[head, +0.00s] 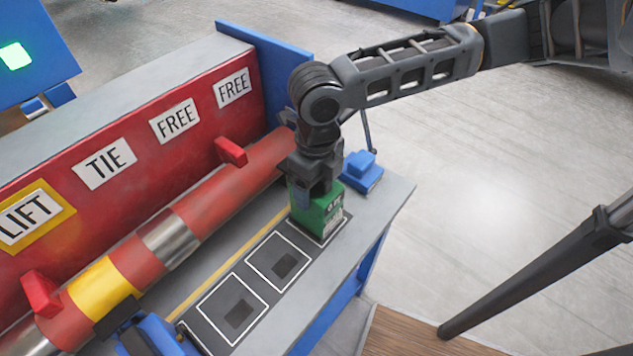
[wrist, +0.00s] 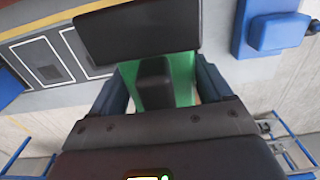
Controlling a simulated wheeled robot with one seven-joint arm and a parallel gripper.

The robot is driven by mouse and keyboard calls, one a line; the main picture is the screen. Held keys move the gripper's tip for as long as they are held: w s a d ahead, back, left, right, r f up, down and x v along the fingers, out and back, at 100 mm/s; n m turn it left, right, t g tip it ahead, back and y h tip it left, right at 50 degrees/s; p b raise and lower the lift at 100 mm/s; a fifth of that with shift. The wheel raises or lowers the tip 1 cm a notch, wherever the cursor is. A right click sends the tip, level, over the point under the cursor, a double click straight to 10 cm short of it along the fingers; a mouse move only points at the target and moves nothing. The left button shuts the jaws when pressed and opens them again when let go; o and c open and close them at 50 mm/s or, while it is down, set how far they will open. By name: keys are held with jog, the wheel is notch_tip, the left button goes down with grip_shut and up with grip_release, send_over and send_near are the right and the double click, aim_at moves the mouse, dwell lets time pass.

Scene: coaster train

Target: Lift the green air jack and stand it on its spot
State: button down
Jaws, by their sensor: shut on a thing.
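The green air jack (head: 326,217) is upright at the far right end of the dark strip of white-outlined spots (head: 213,325). My gripper (head: 314,187) points down and is shut on its upper part. In the wrist view, the green jack (wrist: 182,77) sits between the two fingers, with a dark part in its middle. White outline shows around the jack's foot in the head view. I cannot tell whether its underside touches the strip. Two outlined spots, each with a dark square (head: 286,265) in it, are bare.
A red pipe (head: 200,208) with yellow and silver bands runs along the red wall (head: 120,130), which bears LIFT, TIE and FREE signs. A blue block (head: 362,170) stands just right of the jack. Another blue device (head: 160,337) is at the near left. The grey bench edge is close.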

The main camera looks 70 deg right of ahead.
jog(key=shift+f, duration=0.15)
grip_release()
jog(key=shift+f, duration=0.1)
